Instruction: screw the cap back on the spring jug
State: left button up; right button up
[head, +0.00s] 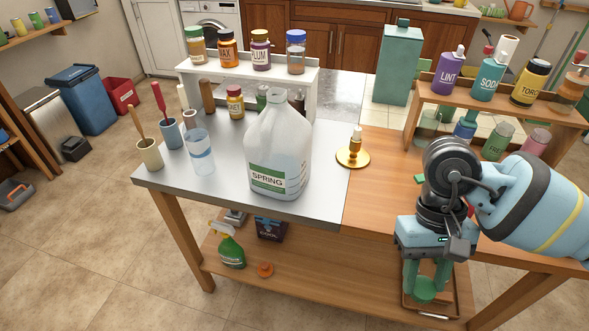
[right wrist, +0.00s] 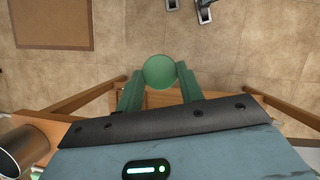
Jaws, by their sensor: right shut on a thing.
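The spring jug (head: 281,150) is a large clear jug with a green and white SPRING label. It stands upright on the metal part of the table, and its neck shows no cap. My right gripper (head: 425,286) points down at the table's front edge, to the right of the jug and apart from it. It is shut on a round green cap (head: 424,291). In the right wrist view the cap (right wrist: 159,72) sits between the green fingertips of the right gripper (right wrist: 160,84). My left gripper is not in view.
A brass stand (head: 353,154) is just right of the jug. A clear cup (head: 200,152) and utensil pots are to its left. A white rack (head: 310,90) with several jars stands behind it. A wooden rack (head: 560,118) with bottles is at right. The front wood surface is clear.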

aim_at(277, 145)
jog(key=k, duration=0.7)
jog(key=u, duration=1.2)
jog(key=l, duration=0.95)
jog(key=k+l, duration=0.1)
jog(key=l, duration=1.75)
jog(key=k+u, duration=0.05)
